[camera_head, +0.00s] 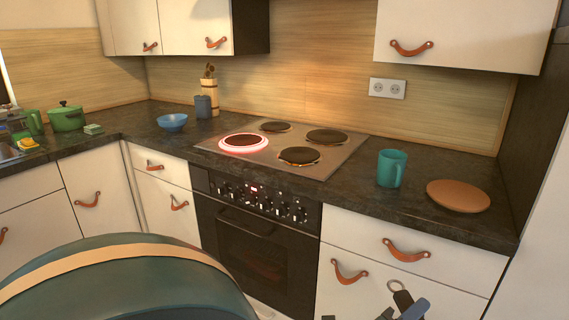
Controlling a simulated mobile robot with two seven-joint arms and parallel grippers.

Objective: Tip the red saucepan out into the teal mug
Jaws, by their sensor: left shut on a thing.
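The teal mug (391,168) stands upright on the dark counter, right of the hob, its handle to the right. My left gripper (402,311) shows only in part at the bottom edge, in front of the drawers and lower than the mug. Its blue-grey fingers are shut on a dark handle with a ringed end (402,297), which looks like the saucepan's handle. The red pan body and whatever it holds are out of frame. My right gripper is not in view.
A round terracotta-coloured board (458,196) lies right of the mug. The hob (325,165) is left of it; its front left plate (243,142) glows red. A blue bowl (172,122) and green pot (66,117) stand further left. Counter in front of the mug is clear.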

